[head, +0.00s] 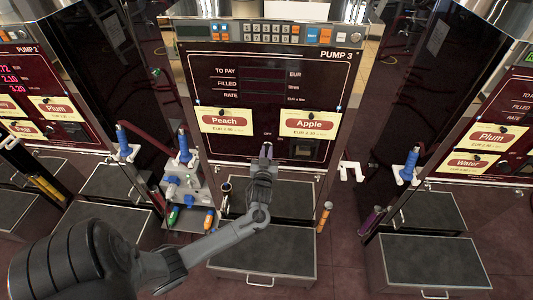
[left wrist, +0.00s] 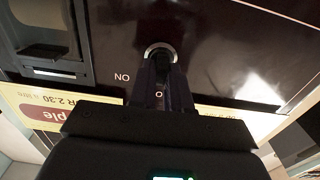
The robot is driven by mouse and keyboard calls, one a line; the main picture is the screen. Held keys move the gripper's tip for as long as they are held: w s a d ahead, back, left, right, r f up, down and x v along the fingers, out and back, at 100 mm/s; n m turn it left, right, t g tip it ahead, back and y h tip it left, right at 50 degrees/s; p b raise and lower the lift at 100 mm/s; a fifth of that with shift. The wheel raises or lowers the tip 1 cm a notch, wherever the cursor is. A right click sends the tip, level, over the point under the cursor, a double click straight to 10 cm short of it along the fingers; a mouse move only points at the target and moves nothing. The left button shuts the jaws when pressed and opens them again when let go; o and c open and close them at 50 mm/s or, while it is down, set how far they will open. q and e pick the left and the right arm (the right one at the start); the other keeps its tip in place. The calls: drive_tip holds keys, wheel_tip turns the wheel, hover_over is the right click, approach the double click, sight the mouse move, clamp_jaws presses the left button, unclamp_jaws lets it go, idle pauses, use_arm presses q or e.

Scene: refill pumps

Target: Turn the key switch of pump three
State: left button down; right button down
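Pump three (head: 270,170) stands in the middle of the head view, its maroon front panel facing me. In the left wrist view, seen upside down, its key switch (left wrist: 160,50) is a round silver ring with a dark centre, with white lettering nearby. My left gripper (head: 266,150) reaches to the lower middle of the panel and covers the switch in the head view. In the left wrist view, my left gripper's two dark fingers (left wrist: 163,75) are close together at the switch, with a narrow gap between them. Whether they grip the key cannot be told. My right gripper is not in view.
Peach (head: 225,121) and Apple (head: 310,124) labels flank the gripper on the panel. A keypad (head: 270,33) sits above. Blue nozzles (head: 184,146) and a grey holder with bottles (head: 185,195) stand to the left. A grey-topped drawer (head: 265,252) juts out below.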

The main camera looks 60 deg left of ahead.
use_arm(q)
drive_tip(key=m+p, duration=0.3)
drive_tip(key=m, duration=0.1)
drive_tip(key=m+p, duration=0.3)
drive_tip(key=m, duration=0.1)
drive_tip(key=m+p, duration=0.3)
drive_tip(key=m, duration=0.1)
drive_tip(key=shift+d+f, duration=0.15)
drive_tip(key=shift+f, duration=0.1)
idle(0.3)
drive_tip(key=shift+f, duration=0.1)
idle(0.4)
drive_tip(key=c, duration=1.6)
unclamp_jaws()
drive_tip(key=o, duration=0.4)
drive_tip(key=shift+w, duration=0.2)
drive_tip(key=shift+o, duration=0.2)
drive_tip(key=shift+s+d+r, duration=0.1)
drive_tip(key=shift+r, duration=0.1)
